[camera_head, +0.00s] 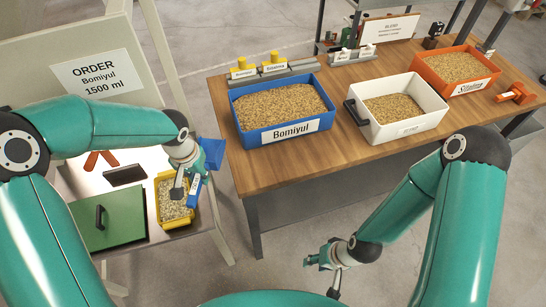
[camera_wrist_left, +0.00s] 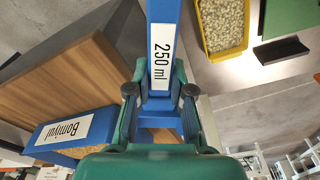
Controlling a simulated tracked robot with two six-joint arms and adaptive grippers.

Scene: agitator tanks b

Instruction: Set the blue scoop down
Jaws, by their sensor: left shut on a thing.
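The blue scoop (camera_head: 212,152) is in my left gripper (camera_head: 180,186). The gripper is shut on its handle, which bears a "250 ml" label. In the left wrist view the scoop (camera_wrist_left: 163,14) runs between the two fingers (camera_wrist_left: 160,92). In the head view the scoop is over the right side of the left-hand table (camera_head: 180,240), by the yellow container (camera_head: 160,222) of grains. Whether it touches the container or table is unclear. My right gripper (camera_head: 322,270) is open and empty, over the floor in front of the wooden table.
The wooden table (camera_head: 330,158) carries a blue Bomiyul bin (camera_head: 252,140), a white bin (camera_head: 385,134) and an orange bin (camera_head: 432,82), all with grains. The left-hand table also holds a green lidded panel (camera_head: 115,212) and a dark block (camera_head: 124,175). An order sign reads Bomiyul 1500 ml.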

